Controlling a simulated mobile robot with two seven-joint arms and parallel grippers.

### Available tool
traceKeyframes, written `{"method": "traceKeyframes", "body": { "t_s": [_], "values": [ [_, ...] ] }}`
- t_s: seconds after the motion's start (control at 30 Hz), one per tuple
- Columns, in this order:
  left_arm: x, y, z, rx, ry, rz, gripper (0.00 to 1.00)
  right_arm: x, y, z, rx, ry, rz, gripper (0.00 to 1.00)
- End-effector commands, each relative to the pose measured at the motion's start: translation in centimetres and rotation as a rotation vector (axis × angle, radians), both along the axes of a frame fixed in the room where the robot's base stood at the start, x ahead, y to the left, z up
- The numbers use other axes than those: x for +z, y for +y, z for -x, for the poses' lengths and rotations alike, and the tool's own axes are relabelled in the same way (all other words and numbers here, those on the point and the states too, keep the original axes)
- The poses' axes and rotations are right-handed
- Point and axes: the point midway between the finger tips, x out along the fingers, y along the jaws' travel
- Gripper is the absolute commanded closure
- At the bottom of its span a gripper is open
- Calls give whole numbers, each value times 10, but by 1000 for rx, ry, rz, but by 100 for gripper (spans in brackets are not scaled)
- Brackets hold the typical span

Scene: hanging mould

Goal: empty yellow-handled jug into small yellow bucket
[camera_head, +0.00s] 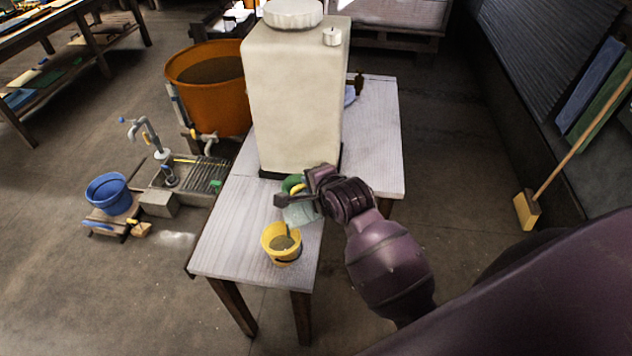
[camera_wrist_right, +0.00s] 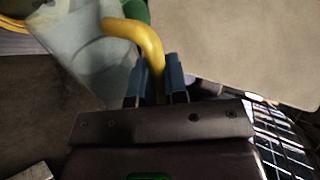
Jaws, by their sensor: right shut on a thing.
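My right gripper (camera_head: 298,199) is shut on the yellow handle (camera_head: 297,188) of a pale, translucent jug (camera_head: 300,213). In the right wrist view the gripper fingers (camera_wrist_right: 160,80) sit either side of the handle (camera_wrist_right: 143,38), with the jug body (camera_wrist_right: 85,40) slanting at upper left. The jug is beside and just behind the small yellow bucket (camera_head: 270,245), close to its rim. The bucket stands upright on the table and shows greyish contents. A narrow grey strip shows inside it; I cannot tell whether it is poured liquid. The jug's contents are unclear.
A large cream tank (camera_head: 293,95) stands on the pale table (camera_head: 222,250) behind the jug. A green item (camera_head: 290,183) is close behind the handle. An orange tub (camera_head: 215,105) and a blue bucket (camera_head: 108,194) are at left. The table's front left is clear.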

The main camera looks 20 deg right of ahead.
Motion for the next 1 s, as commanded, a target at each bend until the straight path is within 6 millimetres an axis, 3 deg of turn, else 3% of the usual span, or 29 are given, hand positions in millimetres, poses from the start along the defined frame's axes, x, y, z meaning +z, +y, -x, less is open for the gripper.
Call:
{"method": "traceKeyframes", "body": {
  "t_s": [0.5,1.0],
  "values": [
    [0,0,0,0,0,0,100,11,18,0,0,-7,137,100],
    [0,0,0,0,0,0,100,15,23,1,1,-10,186,100]
  ]
}}
